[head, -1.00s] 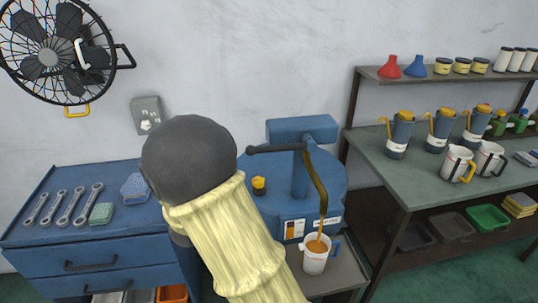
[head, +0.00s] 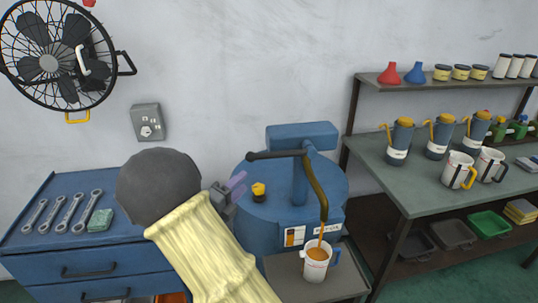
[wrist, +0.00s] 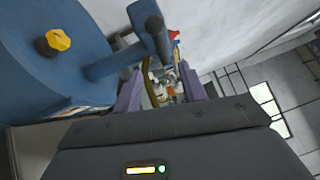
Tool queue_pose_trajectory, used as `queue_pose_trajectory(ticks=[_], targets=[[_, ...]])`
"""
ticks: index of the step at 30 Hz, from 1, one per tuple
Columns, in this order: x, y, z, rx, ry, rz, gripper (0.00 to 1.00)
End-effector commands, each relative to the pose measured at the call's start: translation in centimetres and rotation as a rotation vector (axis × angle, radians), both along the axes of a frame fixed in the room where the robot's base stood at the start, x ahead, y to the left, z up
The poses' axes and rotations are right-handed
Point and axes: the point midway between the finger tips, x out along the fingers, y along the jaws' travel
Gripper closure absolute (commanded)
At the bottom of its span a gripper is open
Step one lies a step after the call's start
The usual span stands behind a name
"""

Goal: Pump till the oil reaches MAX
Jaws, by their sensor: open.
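The blue oil drum pump (head: 290,205) stands in the middle, with a dark lever (head: 275,154) pointing left from its top. Its curved spout (head: 318,190) reaches down to a white measuring jug (head: 316,262) on a small stand, and brown oil shows at the spout's end and in the jug. The oil level against any mark is too small to read. My gripper (head: 235,186) is open and empty, left of the pump and below the lever's end. In the wrist view, my open fingers (wrist: 160,92) flank the view past the pump lever (wrist: 155,25).
A yellow cap (head: 258,192) sits on the drum top. A blue cabinet (head: 75,245) with wrenches and a green sponge (head: 100,220) is at left. A bench (head: 400,178) with jugs and cans stands at right. A wall fan (head: 60,50) hangs upper left.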

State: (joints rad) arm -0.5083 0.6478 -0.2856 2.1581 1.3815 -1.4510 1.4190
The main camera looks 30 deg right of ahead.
Motion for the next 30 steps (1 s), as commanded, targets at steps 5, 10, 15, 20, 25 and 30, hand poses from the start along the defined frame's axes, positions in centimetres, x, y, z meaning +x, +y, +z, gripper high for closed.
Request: queue_pose_trajectory(ticks=[5,10,15,20,25,30], targets=[[1.5,-2.9,0.6,-0.001,0.001,-0.004,0.59],[2.9,-5.6,1.0,-0.001,0.001,-0.004,0.59],[4.3,-8.2,1.4,-0.002,0.002,-0.003,0.59],[5.6,-10.6,1.7,-0.001,0.0,-0.003,0.59],[6.6,-12.3,1.8,0.0,0.001,-0.001,0.59],[7.0,-12.8,1.7,0.0,0.002,0.001,0.59]])
